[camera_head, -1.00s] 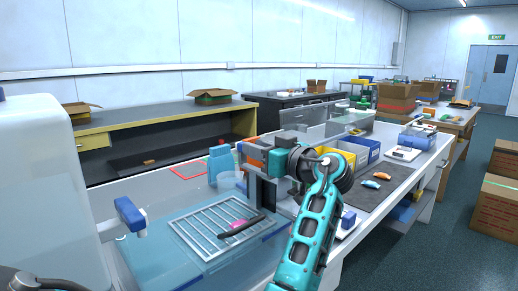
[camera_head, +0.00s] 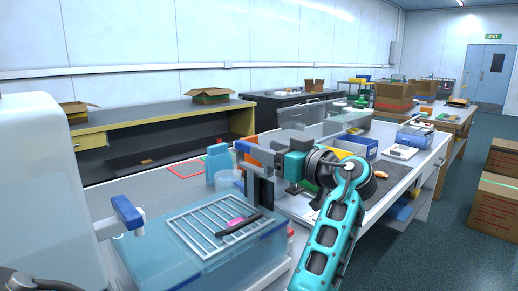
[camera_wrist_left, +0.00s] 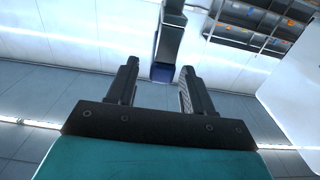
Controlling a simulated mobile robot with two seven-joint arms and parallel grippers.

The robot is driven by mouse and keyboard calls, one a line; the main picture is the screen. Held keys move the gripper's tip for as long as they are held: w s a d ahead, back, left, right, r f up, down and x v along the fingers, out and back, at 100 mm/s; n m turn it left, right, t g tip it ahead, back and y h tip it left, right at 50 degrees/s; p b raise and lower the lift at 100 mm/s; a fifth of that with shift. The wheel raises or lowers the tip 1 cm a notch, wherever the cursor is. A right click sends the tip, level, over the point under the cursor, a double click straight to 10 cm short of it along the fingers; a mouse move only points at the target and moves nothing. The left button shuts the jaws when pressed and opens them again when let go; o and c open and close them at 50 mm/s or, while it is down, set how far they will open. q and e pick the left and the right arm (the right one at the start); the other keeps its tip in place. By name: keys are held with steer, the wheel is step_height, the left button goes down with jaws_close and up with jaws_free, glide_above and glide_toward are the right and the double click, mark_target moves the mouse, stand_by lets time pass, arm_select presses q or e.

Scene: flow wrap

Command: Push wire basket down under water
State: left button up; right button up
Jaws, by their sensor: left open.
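The wire basket (camera_head: 190,238) is a pale metal grid in the clear tank (camera_head: 250,268) of bluish water at the lower left of the head view. It looks about level with the water surface; its exact depth is unclear. A pink item (camera_head: 236,221) and a dark bar, perhaps the basket's handle (camera_head: 240,226), lie over the grid. My left gripper (camera_head: 258,172) is above the tank's right rear side, apart from the basket. In the left wrist view its two dark fingers (camera_wrist_left: 158,78) are spread with nothing gripped. My right gripper is out of view.
A blue-and-white tap-like fitting (camera_head: 129,214) stands at the tank's left. A clear beaker (camera_head: 228,182) and a blue bottle (camera_head: 218,163) stand behind it. A blue bin (camera_head: 360,146) is further right. A grey post (camera_wrist_left: 168,42) shows beyond my fingers in the wrist view.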

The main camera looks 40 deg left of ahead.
arm_select(q)
steer(key=d, duration=0.8)
steer(key=shift+s+d+b, duration=0.2)
steer(key=shift+s+b, duration=0.1)
steer(key=shift+s, duration=0.05)
steer(key=shift+a, duration=0.1)
